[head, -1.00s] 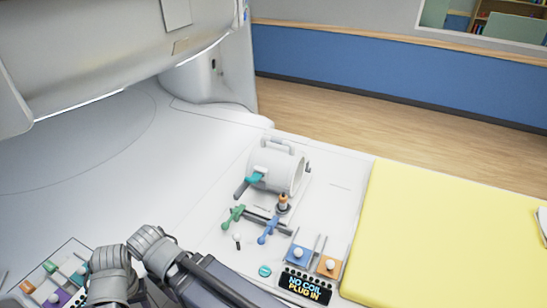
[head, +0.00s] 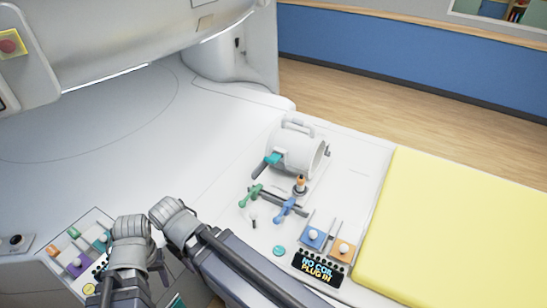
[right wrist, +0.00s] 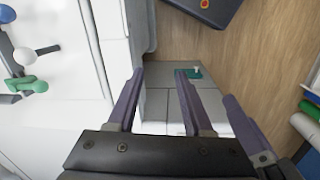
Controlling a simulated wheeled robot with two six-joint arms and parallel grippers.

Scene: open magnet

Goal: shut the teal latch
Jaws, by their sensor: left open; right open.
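The teal latch (head: 272,159) sits on the left end of a white drum-shaped coil (head: 295,153) with a grey handle on top. A dark grey piece sticks out beside the latch, down to the left. Whether the latch is engaged is too small to tell. My left gripper (head: 130,240) is low at the left, well apart from the latch; its fingertips are hard to make out. My right gripper (right wrist: 158,72) is open and empty in the right wrist view, above the floor beside the white deck. The latch cannot be made out in that view.
A green lever (head: 251,196) and a blue lever (head: 290,208) stand before the coil. A display (head: 317,268) reads "NO COIL PLUG IN". A yellow pad (head: 450,230) lies at right. A panel of coloured knobs (head: 75,262) is at lower left. The deck left of the coil is clear.

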